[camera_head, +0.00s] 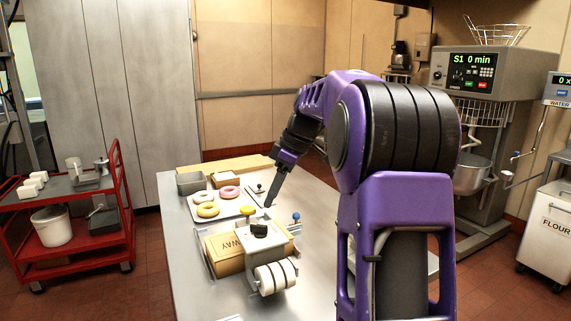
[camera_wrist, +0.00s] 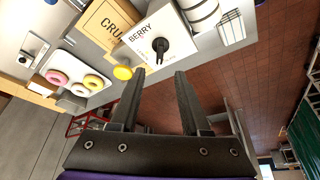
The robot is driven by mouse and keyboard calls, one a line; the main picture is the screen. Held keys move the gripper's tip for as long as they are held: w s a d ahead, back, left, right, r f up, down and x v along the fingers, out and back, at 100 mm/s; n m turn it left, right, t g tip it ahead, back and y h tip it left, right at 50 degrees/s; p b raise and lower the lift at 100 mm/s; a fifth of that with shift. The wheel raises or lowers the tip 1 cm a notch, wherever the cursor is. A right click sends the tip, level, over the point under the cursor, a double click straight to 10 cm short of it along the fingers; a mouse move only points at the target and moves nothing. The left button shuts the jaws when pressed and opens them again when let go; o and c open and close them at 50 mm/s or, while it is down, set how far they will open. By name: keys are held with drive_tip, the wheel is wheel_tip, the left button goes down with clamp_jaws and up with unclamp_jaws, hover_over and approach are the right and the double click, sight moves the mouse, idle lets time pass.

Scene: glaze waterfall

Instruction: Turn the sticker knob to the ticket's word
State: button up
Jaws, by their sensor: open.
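The sticker knob is a black pointer knob on a white plate. It shows in the wrist view (camera_wrist: 160,46) and in the head view (camera_head: 259,230). The plate (camera_wrist: 150,27) carries the word BERRY at its upper edge; other words near the knob are too small to read. My gripper (camera_wrist: 161,73) is open and empty, its two fingers apart just below the knob in the wrist view, not visibly touching it. In the head view my gripper (camera_head: 269,203) points down just behind the knob. I cannot make out a readable ticket or which word the knob points to.
A cardboard box (camera_head: 226,257) and white rolls (camera_head: 270,279) are by the knob. A yellow disc (camera_wrist: 123,72) is close to my finger. A tray of doughnuts (camera_head: 221,197) lies behind. A red cart (camera_head: 120,235) stands left and a mixer (camera_head: 484,130) right.

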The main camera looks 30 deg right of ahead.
drive_tip(key=v, duration=0.8)
drive_tip(key=shift+r+p, duration=0.2)
drive_tip(key=shift+p, duration=0.25)
drive_tip(key=shift+s+f, duration=0.1)
drive_tip(key=shift+f, duration=0.05)
